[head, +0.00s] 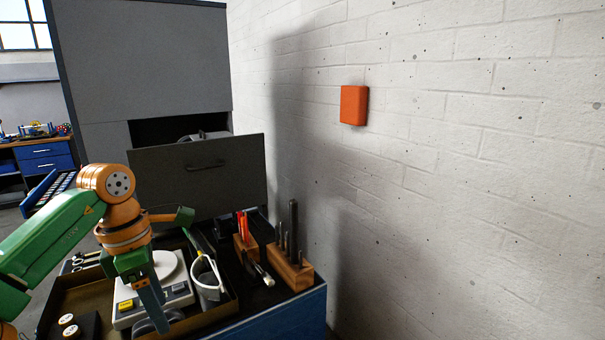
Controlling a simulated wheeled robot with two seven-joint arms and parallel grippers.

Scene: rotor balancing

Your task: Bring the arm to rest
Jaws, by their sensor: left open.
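My left arm, green and orange, comes in from the left and bends downward at an orange joint (107,182). Its left gripper (151,300) points down over the digital scale (180,305). The gripper's jaws are open, seen nearly side-on, and I see nothing held between them. The fingers hide part of the scale's front; I cannot tell whether they touch it. The scale has a round white pan (165,265). My right gripper is not in view.
A shallow tray (62,293) surrounds the scale. A grey cup (207,290) with tools stands right of it. Wooden tool blocks (292,274) stand farther right, on the blue bench (290,318). An orange box (354,105) hangs on the wall.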

